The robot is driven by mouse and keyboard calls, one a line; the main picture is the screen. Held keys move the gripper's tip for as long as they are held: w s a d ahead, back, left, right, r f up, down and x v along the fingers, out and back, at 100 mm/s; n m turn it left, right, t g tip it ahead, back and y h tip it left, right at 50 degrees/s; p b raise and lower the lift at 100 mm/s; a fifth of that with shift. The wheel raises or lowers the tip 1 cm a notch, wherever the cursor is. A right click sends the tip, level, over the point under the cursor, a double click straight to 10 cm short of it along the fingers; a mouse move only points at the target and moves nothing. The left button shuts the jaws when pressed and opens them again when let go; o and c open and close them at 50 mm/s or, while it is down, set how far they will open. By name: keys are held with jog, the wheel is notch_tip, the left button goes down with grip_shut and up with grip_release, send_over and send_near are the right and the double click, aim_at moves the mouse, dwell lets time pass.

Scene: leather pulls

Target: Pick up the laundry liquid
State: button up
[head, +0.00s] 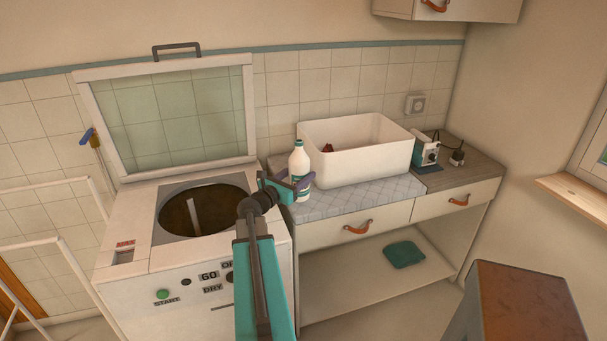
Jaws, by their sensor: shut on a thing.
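The laundry liquid (299,160) is a white bottle with a dark teal cap and a teal label low on its side. It is upright at the left end of the tiled counter, beside the white tub. My gripper (302,184) reaches it from the left and is shut on its lower part. The fingers hide some of the label. I cannot tell whether the bottle's base touches the counter.
The open-lidded washing machine (125,243) stands left of the counter. The white tub (363,167) is close to the bottle's right. A teal device (425,149) sits farther right. A brown-topped block (527,290) is at the front right. A teal cloth (404,254) lies on the lower shelf.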

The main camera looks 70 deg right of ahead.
aim_at(297, 177)
jog(key=a, duration=0.2)
jog(key=a+b, duration=0.1)
jog(key=a, duration=0.4)
jog(key=shift+w+a+r+b, duration=0.1)
jog(key=shift+r+b, duration=0.25)
jog(key=shift+a+r+p, duration=0.25)
jog(key=shift+p, duration=0.15)
jog(key=shift+p+v, duration=0.9)
jog(key=shift+v, duration=0.15)
jog(key=shift+s+f, duration=0.1)
jog(key=shift+s, duration=0.1)
